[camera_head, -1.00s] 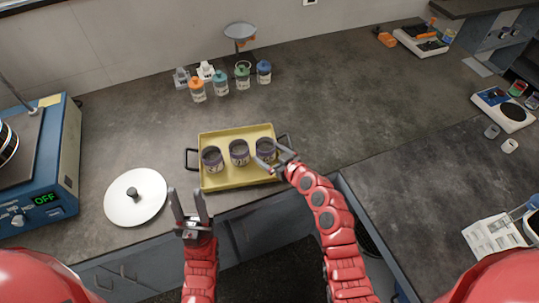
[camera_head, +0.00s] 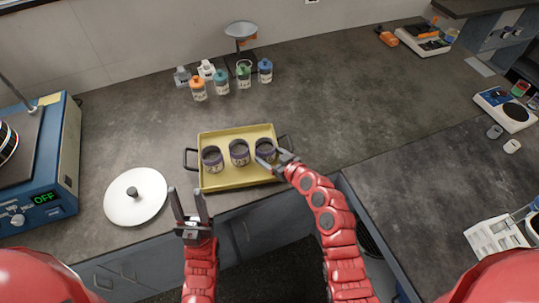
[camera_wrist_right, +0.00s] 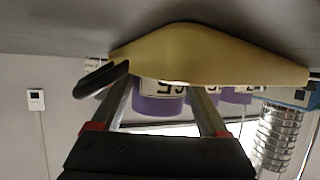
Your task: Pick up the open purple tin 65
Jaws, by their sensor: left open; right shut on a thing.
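Three open purple tins stand upright in a yellow tray: a left tin (camera_head: 212,161), a middle tin (camera_head: 239,154) and a right tin (camera_head: 264,146). Their insides look dark. My right gripper (camera_head: 268,156) is shut on the right tin, with its fingers on either side of it. In the right wrist view this tin (camera_wrist_right: 158,105) shows upside down between the fingers, its white label partly visible. I cannot read the number surely. The tin still appears to be in the tray. My left gripper (camera_head: 191,212) is open and empty, in front of the tray.
The yellow tray (camera_head: 235,182) has dark side handles. A white round lid (camera_head: 135,197) lies left of it. A blue machine reading OFF (camera_head: 42,195) stands far left. Several capped bottles (camera_head: 221,84) stand behind. The counter right of the tray is clear.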

